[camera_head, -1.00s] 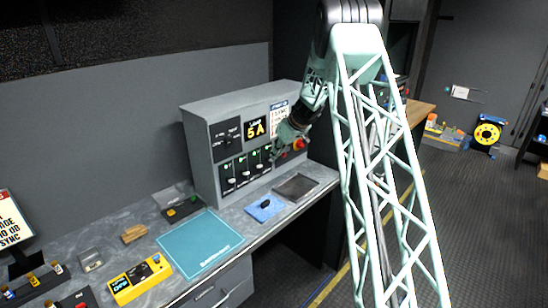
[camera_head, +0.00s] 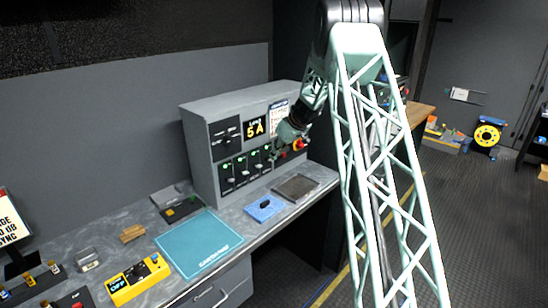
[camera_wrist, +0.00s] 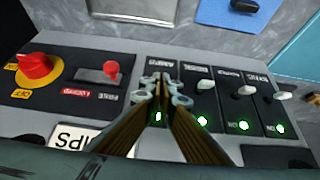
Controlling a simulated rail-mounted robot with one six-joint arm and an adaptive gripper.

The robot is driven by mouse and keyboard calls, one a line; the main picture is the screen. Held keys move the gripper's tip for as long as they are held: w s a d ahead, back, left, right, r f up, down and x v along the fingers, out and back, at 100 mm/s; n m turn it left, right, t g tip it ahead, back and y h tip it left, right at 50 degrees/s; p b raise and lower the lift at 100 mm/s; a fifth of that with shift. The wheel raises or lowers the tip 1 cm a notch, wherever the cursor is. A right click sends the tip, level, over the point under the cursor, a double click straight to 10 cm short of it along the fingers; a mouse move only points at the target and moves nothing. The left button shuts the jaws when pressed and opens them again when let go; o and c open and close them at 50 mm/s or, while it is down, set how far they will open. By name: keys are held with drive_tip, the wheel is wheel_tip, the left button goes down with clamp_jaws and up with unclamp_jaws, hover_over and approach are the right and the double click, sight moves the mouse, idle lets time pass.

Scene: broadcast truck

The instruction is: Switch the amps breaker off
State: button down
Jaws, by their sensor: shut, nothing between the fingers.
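My gripper (camera_wrist: 166,90) is shut and empty, with its fingertips over the amps breaker. In the head view my gripper (camera_head: 278,155) is at the right end of the breaker row. In the upside-down wrist view, the black amps breaker panel (camera_wrist: 147,66) shows above the fingertips, and a green light (camera_wrist: 158,117) glows between the fingers. The fingers hide its lever, so its position and any contact cannot be told. Beside it is a row of similar breakers with pale levers (camera_wrist: 246,90) and lit green lights.
A red rotary knob (camera_wrist: 36,68) and a red-tipped switch (camera_wrist: 112,71) sit beside the amps breaker. The grey cabinet (camera_head: 200,150) stands on the worktop. A blue tray (camera_head: 262,210), a grey tray (camera_head: 296,188) and a teal mat (camera_head: 200,244) lie before it.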

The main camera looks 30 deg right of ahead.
drive_tip(key=shift+s+d+f+b, duration=0.1)
drive_tip(key=shift+s+f+b, duration=0.25)
drive_tip(key=shift+b, duration=2.25)
idle(0.7)
drive_tip(key=shift+s+d+f+b, duration=0.15)
drive_tip(key=shift+f+b, duration=0.25)
drive_tip(key=shift+b, duration=0.95)
drive_tip(key=shift+s+a+f+b, duration=0.15)
drive_tip(key=shift+f+b, duration=0.2)
drive_tip(key=shift+b, duration=0.95)
drive_tip(key=shift+d+r, duration=0.1)
drive_tip(key=shift+r, duration=0.1)
drive_tip(key=shift+r, duration=0.6)
drive_tip(key=shift+r, duration=0.15)
idle(0.5)
